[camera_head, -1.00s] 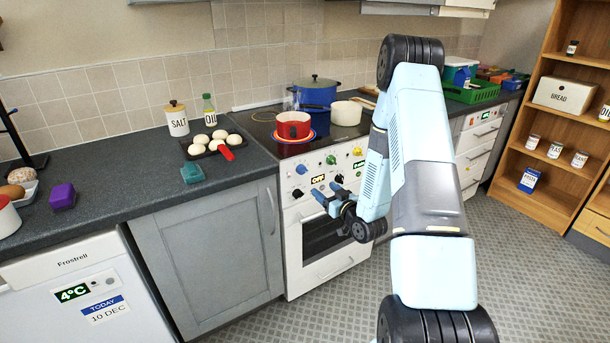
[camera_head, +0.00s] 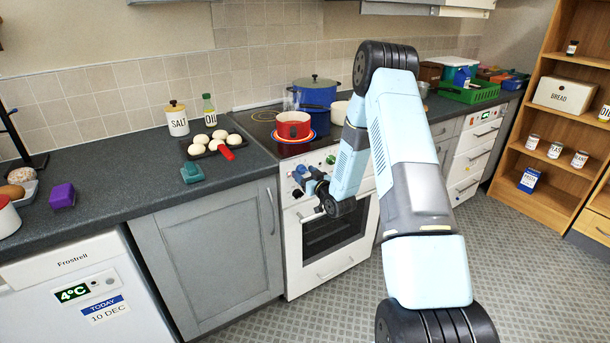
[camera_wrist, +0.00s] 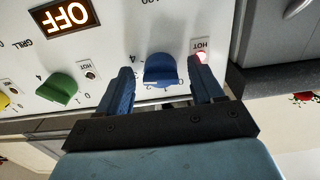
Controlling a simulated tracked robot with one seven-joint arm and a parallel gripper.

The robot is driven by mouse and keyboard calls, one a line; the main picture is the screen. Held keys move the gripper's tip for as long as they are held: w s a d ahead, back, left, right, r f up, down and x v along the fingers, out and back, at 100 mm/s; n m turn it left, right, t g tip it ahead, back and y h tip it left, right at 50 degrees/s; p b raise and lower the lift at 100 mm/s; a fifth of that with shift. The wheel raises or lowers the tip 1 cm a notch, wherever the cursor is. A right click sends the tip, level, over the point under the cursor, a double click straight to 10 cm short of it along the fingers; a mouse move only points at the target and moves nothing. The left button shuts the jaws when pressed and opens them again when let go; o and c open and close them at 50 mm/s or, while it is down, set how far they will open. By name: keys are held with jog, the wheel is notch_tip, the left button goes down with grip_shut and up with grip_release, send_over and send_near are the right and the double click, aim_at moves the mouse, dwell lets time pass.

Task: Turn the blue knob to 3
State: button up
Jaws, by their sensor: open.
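The blue knob (camera_wrist: 160,70) is on the white stove front in the wrist view. My gripper (camera_wrist: 162,76) is open, with one blue finger on each side of the knob. Small gaps show between the fingers and the knob, so it does not look gripped. The fingers cover part of the dial's numbers, and I cannot tell the knob's setting. In the head view my gripper (camera_head: 304,178) is at the left end of the control panel of the stove (camera_head: 330,248). The blue knob is hard to make out there behind my fingers.
A green knob (camera_wrist: 57,88) and a yellow knob (camera_wrist: 4,101) are on the same panel. A display (camera_wrist: 64,16) reads OFF. A HOT lamp (camera_wrist: 202,57) glows red by one finger. A red pot (camera_head: 293,126) and a blue pot (camera_head: 316,93) stand on the hob.

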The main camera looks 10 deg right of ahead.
jog(key=shift+w, duration=0.15)
jog(key=c, duration=1)
jog(key=shift+n, duration=1.9)
jog(key=shift+c, duration=0.2)
jog(key=o, duration=1)
jog(key=shift+o, duration=0.2)
jog(key=v, duration=1.3)
jog(key=shift+s, duration=0.35)
jog(key=shift+d, duration=0.1)
